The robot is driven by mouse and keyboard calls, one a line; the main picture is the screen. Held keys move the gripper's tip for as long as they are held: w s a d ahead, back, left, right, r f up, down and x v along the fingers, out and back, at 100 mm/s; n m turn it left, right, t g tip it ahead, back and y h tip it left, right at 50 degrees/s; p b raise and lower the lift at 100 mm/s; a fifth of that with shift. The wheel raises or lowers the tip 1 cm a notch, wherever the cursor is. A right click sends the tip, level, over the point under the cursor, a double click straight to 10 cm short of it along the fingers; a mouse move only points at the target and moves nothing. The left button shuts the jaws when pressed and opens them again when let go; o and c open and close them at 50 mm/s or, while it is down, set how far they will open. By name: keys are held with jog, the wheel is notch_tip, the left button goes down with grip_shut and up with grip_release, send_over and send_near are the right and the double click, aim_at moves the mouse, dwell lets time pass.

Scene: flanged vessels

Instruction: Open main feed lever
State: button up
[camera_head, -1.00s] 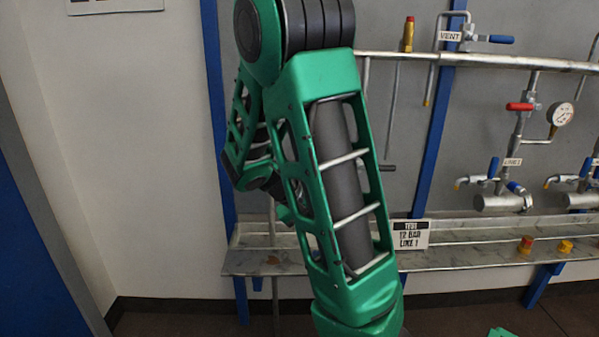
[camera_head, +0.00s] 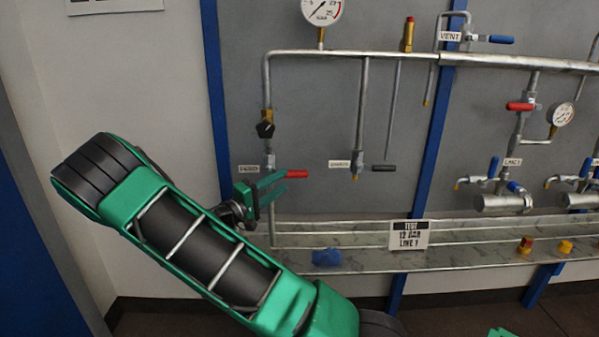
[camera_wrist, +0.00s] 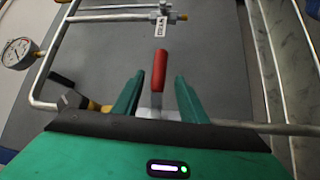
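The feed lever is a red-handled lever (camera_head: 297,174) on the left vertical pipe, pointing right, beside a small label (camera_head: 249,168) too blurred to read. My gripper (camera_head: 284,181) is at this lever, its green fingers reaching right, level with and just below the handle. In the wrist view the red lever (camera_wrist: 159,68) stands between the two spread fingers (camera_wrist: 159,77), with a gap on each side. My gripper is open and holds nothing. The lever's base is partly hidden behind my gripper in the wrist view.
A black-handled lever (camera_head: 383,168) is on the pipe to the right. A black knob (camera_head: 265,129) sits above the red lever. A gauge (camera_head: 322,10) tops the pipe. A metal shelf (camera_head: 460,257) runs below, with a blue object (camera_head: 326,257) and a sign (camera_head: 409,235).

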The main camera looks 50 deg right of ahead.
jog(key=d+r, duration=0.1)
jog(key=d, duration=0.9)
jog(key=shift+d+r, duration=0.2)
jog(key=shift+d, duration=0.15)
jog(key=shift+w+a, duration=0.1)
grip_shut()
